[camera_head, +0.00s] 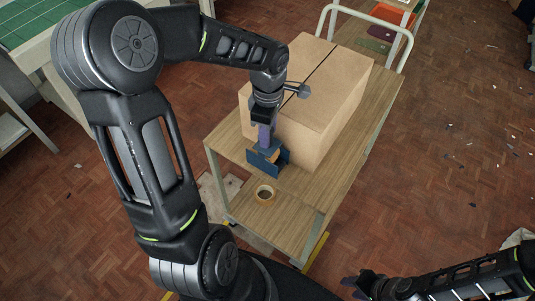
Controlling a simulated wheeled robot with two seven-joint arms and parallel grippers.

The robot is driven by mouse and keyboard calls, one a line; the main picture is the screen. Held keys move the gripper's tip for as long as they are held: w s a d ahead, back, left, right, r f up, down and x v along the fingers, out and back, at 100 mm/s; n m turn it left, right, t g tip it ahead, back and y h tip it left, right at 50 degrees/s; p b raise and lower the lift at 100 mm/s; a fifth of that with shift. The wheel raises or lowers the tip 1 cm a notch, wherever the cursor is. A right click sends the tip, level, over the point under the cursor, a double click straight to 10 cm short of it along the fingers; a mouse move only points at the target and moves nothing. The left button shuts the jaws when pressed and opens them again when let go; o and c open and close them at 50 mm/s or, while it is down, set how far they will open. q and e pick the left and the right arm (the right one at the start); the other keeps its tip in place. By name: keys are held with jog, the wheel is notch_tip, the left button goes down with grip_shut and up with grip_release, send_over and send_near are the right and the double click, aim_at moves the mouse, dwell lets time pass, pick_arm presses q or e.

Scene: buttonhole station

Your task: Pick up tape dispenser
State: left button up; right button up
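The tape dispenser (268,159) is a small blue tool with a brownish-orange patch. It is on or just above the near left part of the wooden cart top, close to the cardboard box. Whether it touches the top is unclear. My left gripper (264,136) points down at it from above, with its narrow purple end meeting the dispenser's upper part; it looks shut on it. The fingers are small and partly merge with the tool. My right gripper (351,287) is low at the bottom right, away from the cart, with its tips apart and empty.
A large closed cardboard box (325,85) with a dark seam fills much of the wooden cart (290,213). A green-topped table (35,20) stands upper left.

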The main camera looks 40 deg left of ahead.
pick_arm(q)
jog(key=shift+c, duration=0.5)
grip_shut()
dwell(0.8)
